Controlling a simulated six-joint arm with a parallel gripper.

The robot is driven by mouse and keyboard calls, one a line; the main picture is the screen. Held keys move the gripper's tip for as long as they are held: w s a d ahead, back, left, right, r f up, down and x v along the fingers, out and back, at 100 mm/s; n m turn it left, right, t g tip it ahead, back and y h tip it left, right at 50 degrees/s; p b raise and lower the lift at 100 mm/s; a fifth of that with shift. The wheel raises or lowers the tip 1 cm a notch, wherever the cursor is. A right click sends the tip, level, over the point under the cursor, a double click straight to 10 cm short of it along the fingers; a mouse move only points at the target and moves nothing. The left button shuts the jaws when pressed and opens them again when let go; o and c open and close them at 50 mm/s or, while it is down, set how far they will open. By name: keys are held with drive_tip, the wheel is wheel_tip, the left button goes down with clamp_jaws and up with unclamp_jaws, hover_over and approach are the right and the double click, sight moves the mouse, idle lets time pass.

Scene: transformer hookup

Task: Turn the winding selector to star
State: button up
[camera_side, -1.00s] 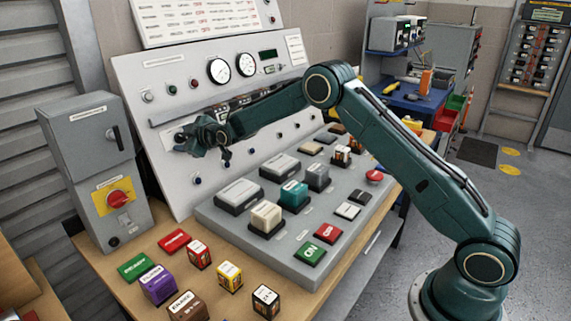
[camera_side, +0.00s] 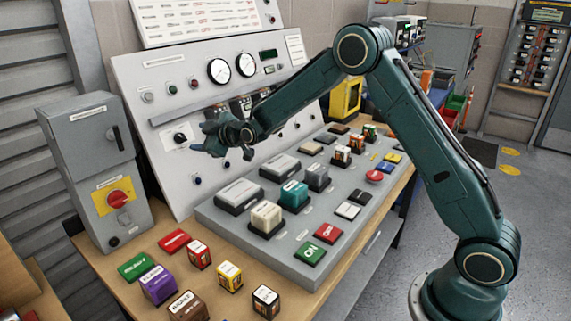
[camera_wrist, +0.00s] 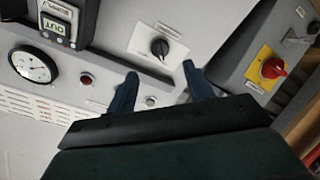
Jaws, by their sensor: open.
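The winding selector (camera_side: 180,138) is a black knob on a white plate on the sloping grey panel. In the wrist view the selector (camera_wrist: 160,46) sits ahead of the fingertips, with its pointer mark too small to read. My gripper (camera_side: 203,138) is open and empty, just right of the selector in the side view and apart from it. In the wrist view my gripper (camera_wrist: 160,72) shows two spread fingers, with the knob beyond the gap between them. The plate's lettering is not legible.
A grey box with a red rotary switch on yellow (camera_side: 118,198) stands left of the panel. Two dials (camera_side: 219,70) are higher up. A grey console (camera_side: 225,218) with several coloured blocks lies below my arm. More labelled blocks (camera_side: 158,284) lie on the wooden bench.

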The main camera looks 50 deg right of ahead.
drive_tip(key=shift+v, duration=2.55)
drive_tip(key=s+r+m+g, duration=0.2)
drive_tip(key=s+r, duration=0.5)
drive_tip(key=s, duration=0.3)
drive_tip(key=s+a+m+g, duration=0.1)
drive_tip(key=s+m+g, duration=0.5)
drive_tip(key=s, duration=2.9)
drive_tip(key=shift+s+g+h, duration=0.3)
drive_tip(key=shift+s+g, duration=0.1)
drive_tip(key=shift+c, duration=0.4)
